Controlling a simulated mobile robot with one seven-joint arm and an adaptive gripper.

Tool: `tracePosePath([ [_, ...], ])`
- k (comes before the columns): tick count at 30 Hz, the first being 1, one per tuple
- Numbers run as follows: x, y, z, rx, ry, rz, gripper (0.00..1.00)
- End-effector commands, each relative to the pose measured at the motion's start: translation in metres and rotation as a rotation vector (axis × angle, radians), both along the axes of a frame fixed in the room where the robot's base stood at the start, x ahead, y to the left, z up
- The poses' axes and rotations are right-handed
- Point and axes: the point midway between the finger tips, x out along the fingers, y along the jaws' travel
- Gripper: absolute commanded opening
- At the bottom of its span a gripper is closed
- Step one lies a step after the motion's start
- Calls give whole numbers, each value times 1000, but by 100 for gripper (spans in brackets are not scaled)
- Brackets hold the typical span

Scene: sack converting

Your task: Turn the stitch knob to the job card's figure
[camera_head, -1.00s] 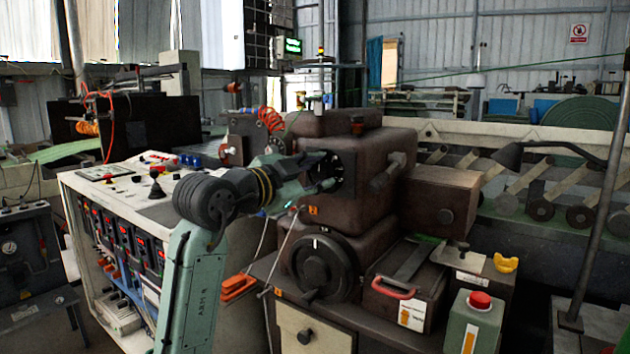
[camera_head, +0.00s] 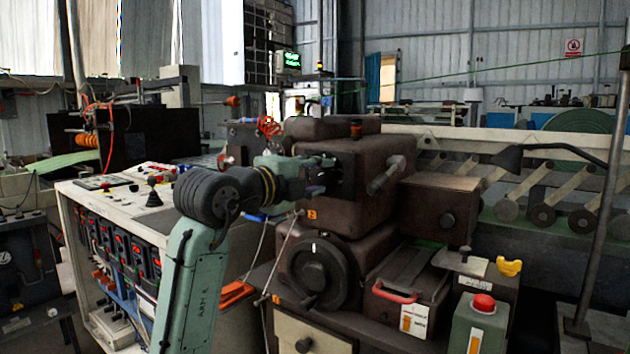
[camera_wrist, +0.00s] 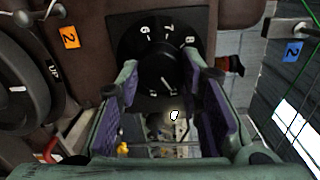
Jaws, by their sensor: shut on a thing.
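The stitch knob is a black round knob (camera_wrist: 158,70) on a black dial plate with white figures 6, 7 and 8 showing in the wrist view. My gripper (camera_wrist: 162,84) has its two green, purple-padded fingers on either side of the knob and is shut on it. The fingers and the view's angle hide part of the dial, so I cannot tell the set figure. In the head view my gripper (camera_head: 326,174) is at the front of the brown machine head (camera_head: 365,185), covering most of the dial. I cannot make out a job card.
A black handwheel (camera_head: 318,270) sits just below my gripper. A stubby lever (camera_head: 384,176) sticks out to its right. A control cabinet (camera_head: 75,230) stands left, close to my arm. A green box with a red button (camera_head: 483,304) stands front right.

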Motion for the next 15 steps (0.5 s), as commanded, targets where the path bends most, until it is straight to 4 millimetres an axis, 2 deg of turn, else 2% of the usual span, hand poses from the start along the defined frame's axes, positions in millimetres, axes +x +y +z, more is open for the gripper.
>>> tracePosePath([
  [15,0,0,-1,137,-98,1,6],
])
